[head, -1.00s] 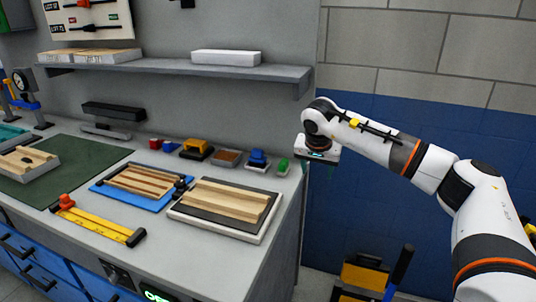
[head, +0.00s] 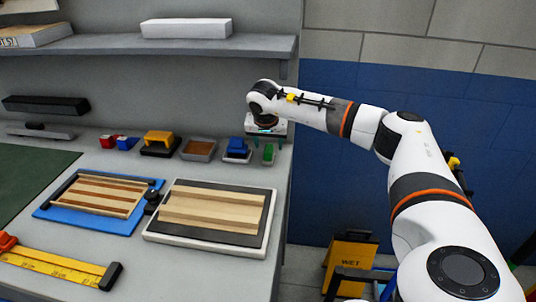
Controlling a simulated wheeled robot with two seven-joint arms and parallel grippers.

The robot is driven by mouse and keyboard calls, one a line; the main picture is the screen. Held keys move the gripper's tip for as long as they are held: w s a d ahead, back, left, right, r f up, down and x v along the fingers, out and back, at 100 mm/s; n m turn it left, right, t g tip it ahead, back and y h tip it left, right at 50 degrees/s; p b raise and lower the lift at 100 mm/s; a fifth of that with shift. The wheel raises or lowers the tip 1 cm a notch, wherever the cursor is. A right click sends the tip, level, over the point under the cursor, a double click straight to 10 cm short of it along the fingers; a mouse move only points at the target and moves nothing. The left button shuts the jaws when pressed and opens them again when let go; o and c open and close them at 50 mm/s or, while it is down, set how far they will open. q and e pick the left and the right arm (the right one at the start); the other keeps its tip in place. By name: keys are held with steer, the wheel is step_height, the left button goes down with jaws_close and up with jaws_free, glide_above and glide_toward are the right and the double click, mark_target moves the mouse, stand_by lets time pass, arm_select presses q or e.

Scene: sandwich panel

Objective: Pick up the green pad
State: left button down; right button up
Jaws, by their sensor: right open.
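The green pad (head: 269,153) is a small green block in a small grey holder. It stands at the right end of a row of small items near the right edge of the grey worktop. My right gripper (head: 267,141) is open and hangs just above and behind the green pad, apart from it as far as I can see. Its fingers are hard to make out. My left gripper is not in view.
A blue block (head: 238,148) in its holder sits just left of the green pad, then a brown-filled tray (head: 199,149) and a yellow block (head: 159,142). A framed wooden panel (head: 212,208) lies in front. A grey shelf (head: 150,46) runs above.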

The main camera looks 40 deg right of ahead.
mark_target(269, 149)
steer(key=shift+x, duration=0.8)
steer(key=x, duration=0.2)
steer(key=shift+f+p, duration=0.3)
steer(key=shift+f, duration=0.1)
steer(key=shift+w+d+f, duration=0.1)
steer(key=shift+w+f, duration=0.05)
steer(key=shift+f, duration=0.3)
steer(key=c, duration=1.1)
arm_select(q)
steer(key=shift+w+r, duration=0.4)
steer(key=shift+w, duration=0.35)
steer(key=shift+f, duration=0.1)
arm_select(e)
steer(key=shift+r, duration=0.2)
